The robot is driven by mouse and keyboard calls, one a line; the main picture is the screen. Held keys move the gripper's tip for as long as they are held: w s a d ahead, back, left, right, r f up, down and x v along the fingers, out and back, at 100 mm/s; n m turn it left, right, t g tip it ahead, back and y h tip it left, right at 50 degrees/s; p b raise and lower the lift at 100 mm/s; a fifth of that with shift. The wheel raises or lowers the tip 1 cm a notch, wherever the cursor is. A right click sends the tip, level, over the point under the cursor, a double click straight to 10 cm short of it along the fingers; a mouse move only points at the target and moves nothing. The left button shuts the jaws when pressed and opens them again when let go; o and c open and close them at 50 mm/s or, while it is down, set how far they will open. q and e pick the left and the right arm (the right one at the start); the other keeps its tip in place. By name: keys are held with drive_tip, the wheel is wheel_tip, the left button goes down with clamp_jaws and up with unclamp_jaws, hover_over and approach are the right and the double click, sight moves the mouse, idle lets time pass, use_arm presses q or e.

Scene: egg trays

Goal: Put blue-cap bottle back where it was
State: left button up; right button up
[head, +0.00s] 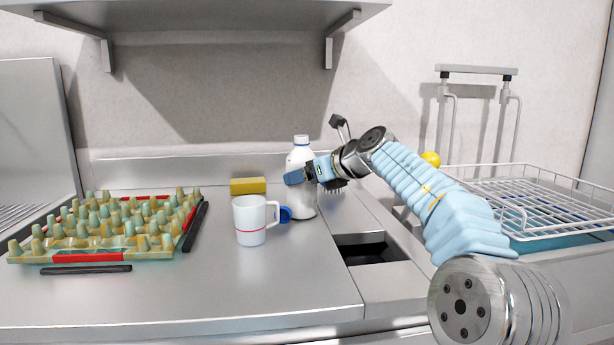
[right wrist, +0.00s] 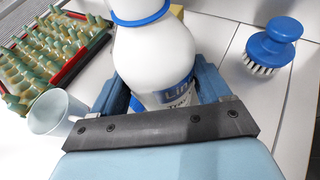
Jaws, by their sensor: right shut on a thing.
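The white bottle (head: 301,158) is upright on the steel counter's right part, behind and right of the white mug; a blue ring shows around its neck in the right wrist view (right wrist: 155,55). Its cap top looks pale in the head view and is cut off in the wrist view. My right gripper (head: 298,177) reaches in from the right and is shut on the bottle's body, with a blue finger on each side in the wrist view (right wrist: 162,87). I cannot tell whether the bottle's base touches the counter. My left gripper is not in view.
A white mug (head: 249,222) stands close by at front left. A yellow sponge (head: 247,186) lies behind it. A blue brush (right wrist: 270,43) is beside the bottle. An egg tray (head: 92,257) is at left. A dark opening (head: 368,250) is at front right, a wire rack (head: 530,205) farther right.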

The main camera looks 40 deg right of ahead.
drive_tip(key=o, duration=1.4)
drive_tip(key=shift+f, duration=0.1)
drive_tip(key=a+v, duration=0.1)
drive_tip(key=v, duration=1.1)
drive_tip(key=shift+d, duration=0.45)
